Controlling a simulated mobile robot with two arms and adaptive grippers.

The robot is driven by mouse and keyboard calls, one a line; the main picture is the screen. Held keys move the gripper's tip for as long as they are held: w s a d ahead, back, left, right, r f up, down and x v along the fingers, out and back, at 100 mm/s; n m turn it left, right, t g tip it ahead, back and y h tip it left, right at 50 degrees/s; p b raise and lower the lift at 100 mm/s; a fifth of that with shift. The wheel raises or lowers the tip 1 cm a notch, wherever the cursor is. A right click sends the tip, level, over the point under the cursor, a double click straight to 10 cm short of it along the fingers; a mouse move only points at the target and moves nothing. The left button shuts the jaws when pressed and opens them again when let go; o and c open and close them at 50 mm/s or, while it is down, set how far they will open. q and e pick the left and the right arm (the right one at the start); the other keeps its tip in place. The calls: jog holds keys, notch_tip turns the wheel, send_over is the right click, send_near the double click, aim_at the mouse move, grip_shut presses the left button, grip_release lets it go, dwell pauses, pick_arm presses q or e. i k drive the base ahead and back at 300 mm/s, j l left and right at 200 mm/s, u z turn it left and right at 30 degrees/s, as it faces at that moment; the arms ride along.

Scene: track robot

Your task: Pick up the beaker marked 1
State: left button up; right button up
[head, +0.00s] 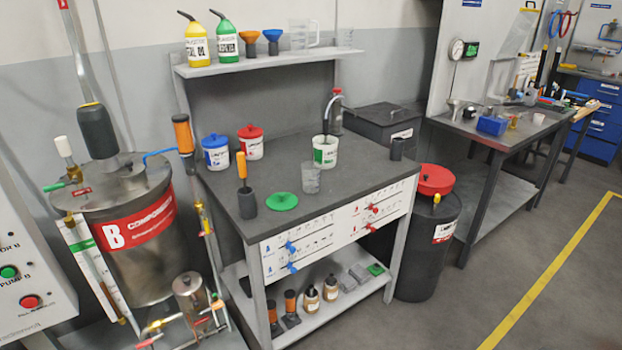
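A small clear beaker (311,180) stands upright on the dark top of the workbench (345,205), near its middle front. Another clear beaker (346,38) stands at the right end of the upper shelf (265,64), beside a clear jug with a handle (299,36). No number can be read on any of them at this size. Neither of my grippers is in view.
Near the bench beaker are a green lid (281,201), an open white tub (325,151) with a tool in it, and a dark-handled tool (246,188). A black drum (425,245) stands right of the bench. Floor at the lower right is clear.

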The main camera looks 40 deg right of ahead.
aim_at(311, 177)
jog(key=u, duration=0.4)
jog(key=l+u, duration=0.35)
jog(key=l, duration=0.15)
jog(key=l+u, duration=0.35)
jog(key=l, duration=0.15)
jog(key=k+l+u, duration=0.15)
jog(key=l+u, duration=0.2)
jog(key=l, duration=0.1)
